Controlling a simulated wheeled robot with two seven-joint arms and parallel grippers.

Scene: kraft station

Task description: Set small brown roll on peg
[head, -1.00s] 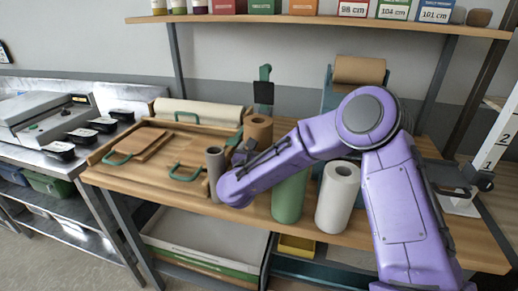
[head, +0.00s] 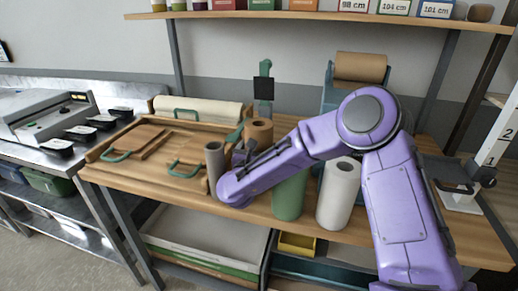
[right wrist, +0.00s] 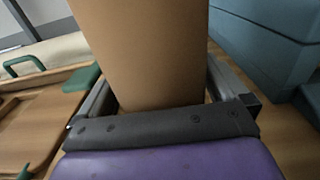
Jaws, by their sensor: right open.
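The small brown roll (head: 258,133) stands upright on the wooden table, partly hidden in the head view by my right arm. In the right wrist view the brown roll (right wrist: 150,45) fills the middle, between the fingers of my right gripper (right wrist: 160,80). The fingers are open, one on each side of the roll; I cannot tell whether either touches it. In the head view my right gripper (head: 241,155) reaches the roll from the front, its fingertips partly hidden. I cannot clearly make out the peg. My left gripper is not in view.
A grey tube (head: 214,168) stands just left of my right gripper. A green roll (head: 289,197) and a white roll (head: 338,195) stand close under my forearm. A wooden tray (head: 150,128) with green handles lies left. A teal post with a black plate (head: 264,88) rises behind.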

